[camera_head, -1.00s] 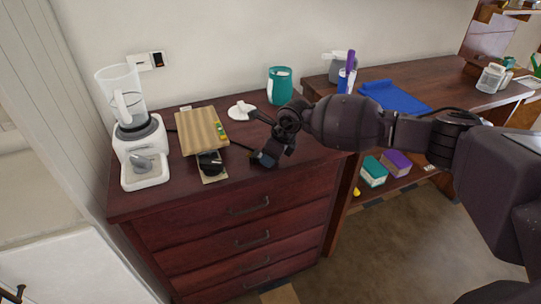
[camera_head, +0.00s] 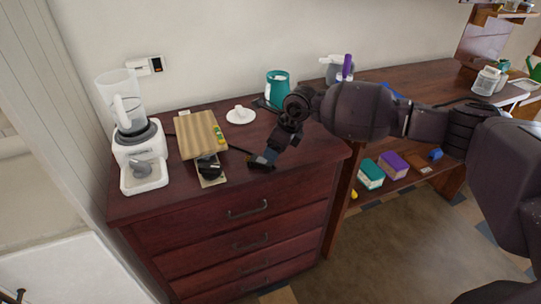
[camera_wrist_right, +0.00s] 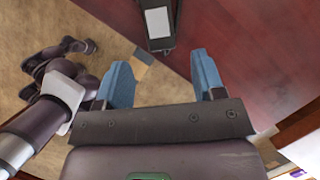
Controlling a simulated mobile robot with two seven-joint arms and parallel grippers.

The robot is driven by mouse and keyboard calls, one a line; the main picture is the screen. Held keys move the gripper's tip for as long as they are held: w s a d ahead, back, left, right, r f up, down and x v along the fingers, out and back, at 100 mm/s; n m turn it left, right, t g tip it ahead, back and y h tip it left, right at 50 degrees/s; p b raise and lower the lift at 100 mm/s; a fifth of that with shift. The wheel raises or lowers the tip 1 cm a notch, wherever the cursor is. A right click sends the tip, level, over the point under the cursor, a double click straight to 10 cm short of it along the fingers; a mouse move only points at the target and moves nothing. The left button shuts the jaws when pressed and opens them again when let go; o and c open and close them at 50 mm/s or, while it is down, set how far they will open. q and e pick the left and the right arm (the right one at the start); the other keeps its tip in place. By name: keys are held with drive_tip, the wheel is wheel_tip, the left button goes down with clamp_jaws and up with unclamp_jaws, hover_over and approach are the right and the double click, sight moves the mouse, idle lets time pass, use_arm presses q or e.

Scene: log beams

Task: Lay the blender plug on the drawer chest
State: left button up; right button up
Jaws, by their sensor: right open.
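The white blender (camera_head: 138,150) with a clear jug stands at the left of the dark red drawer chest (camera_head: 180,235). A black cable runs right from the wooden board toward a small black block, seemingly the plug (camera_head: 259,164), near the front edge of the chest top. In the right wrist view a black block with a pale label (camera_wrist_right: 158,25) shows beyond the fingertips at the chest's edge. My right gripper (camera_head: 270,154) is above and beside the block; its blue fingers (camera_wrist_right: 160,80) are apart with nothing between them. My left gripper is not in view.
On the chest are a wooden board (camera_head: 193,138), a black round-knobbed item (camera_head: 209,168), a white saucer (camera_head: 240,117) and a teal canister (camera_head: 277,88). A wall socket (camera_head: 146,66) is behind the blender. A desk (camera_head: 430,82) stands at the right. The front right chest top is mostly clear.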

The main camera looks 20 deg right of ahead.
drive_tip(key=v, duration=0.6)
drive_tip(key=s+a+f+m+t+y, duration=0.2)
drive_tip(key=s+a+f+m+y, duration=0.1)
drive_tip(key=s+a+m+y, duration=0.4)
drive_tip(key=s+a+f+m+t+y, duration=0.2)
drive_tip(key=s+a+f+m+y, duration=0.3)
drive_tip(key=a, duration=0.4)
drive_tip(key=s+d+f+m+t+h, duration=0.2)
drive_tip(key=s+d+f+m+h, duration=0.5)
drive_tip(key=s+m, duration=0.4)
drive_tip(key=s+d+f+m+t+h, duration=0.2)
drive_tip(key=s+d+f+m+h, duration=0.6)
drive_tip(key=m, duration=1.3)
drive_tip(key=s+d+f, duration=0.2)
drive_tip(key=s+d, duration=0.1)
drive_tip(key=shift+f, duration=0.2)
